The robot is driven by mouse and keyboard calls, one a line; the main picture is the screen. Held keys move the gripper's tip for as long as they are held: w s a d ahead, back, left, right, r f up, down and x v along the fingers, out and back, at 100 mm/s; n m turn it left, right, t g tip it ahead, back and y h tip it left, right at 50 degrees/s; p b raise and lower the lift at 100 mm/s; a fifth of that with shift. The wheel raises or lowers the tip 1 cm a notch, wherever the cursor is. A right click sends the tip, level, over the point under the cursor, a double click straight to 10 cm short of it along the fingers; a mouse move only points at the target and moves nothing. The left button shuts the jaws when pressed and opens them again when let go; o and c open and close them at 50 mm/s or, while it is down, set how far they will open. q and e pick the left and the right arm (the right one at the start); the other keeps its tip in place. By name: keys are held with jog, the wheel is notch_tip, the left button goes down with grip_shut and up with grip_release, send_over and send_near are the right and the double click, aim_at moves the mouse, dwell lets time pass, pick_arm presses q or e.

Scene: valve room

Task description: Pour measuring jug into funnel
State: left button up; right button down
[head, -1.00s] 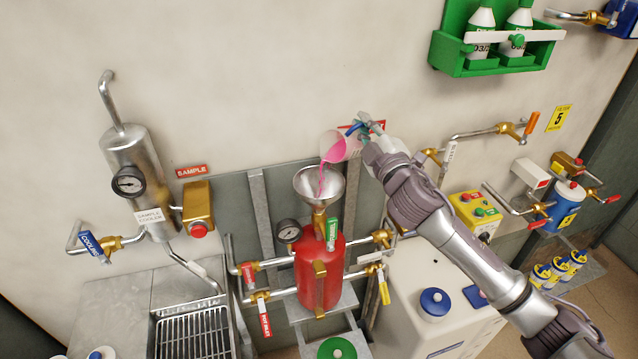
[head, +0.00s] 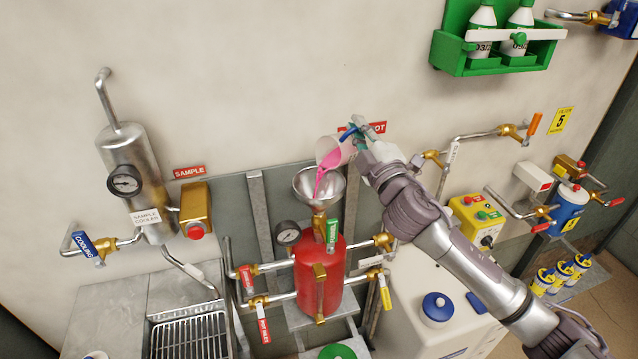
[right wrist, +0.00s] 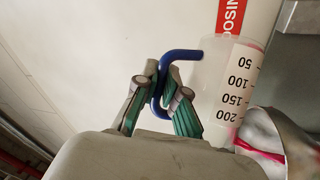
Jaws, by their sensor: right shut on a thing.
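The measuring jug (head: 334,152), translucent with a blue handle, is tilted over the funnel with its mouth down to the left. A pink stream runs from it into the metal funnel (head: 308,183), which stands on top of the red vessel (head: 319,270). My right gripper (head: 357,138) is shut on the jug's blue handle. In the right wrist view, the green-padded fingers of my right gripper (right wrist: 170,100) close around the handle, and the jug (right wrist: 222,85) shows scale marks from 50 to 200. The funnel (right wrist: 268,130) is partly cut off there. My left gripper is not in view.
A gauge (head: 288,233) and valve pipes flank the red vessel. A sample cooler (head: 135,185) stands at left and a green bottle rack (head: 490,62) hangs at upper right. A white tank with a blue cap (head: 437,306) stands below my right arm.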

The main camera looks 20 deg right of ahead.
aim_at(349, 133)
jog(key=shift+s+a+f+n+b, duration=0.15)
jog(key=shift+s+a+n+b, duration=0.1)
jog(key=shift+a+n+b, duration=0.2)
jog(key=shift+s+a+r+n+t+y+b, duration=0.3)
jog(key=shift+a+n+y+b, duration=0.15)
jog(key=shift+n, duration=0.3)
jog(key=shift+s+a+r+n+t+y+b, duration=0.25)
jog(key=shift+a+n+t+y+b, duration=0.15)
jog(key=shift+n, duration=0.3)
dwell(0.4)
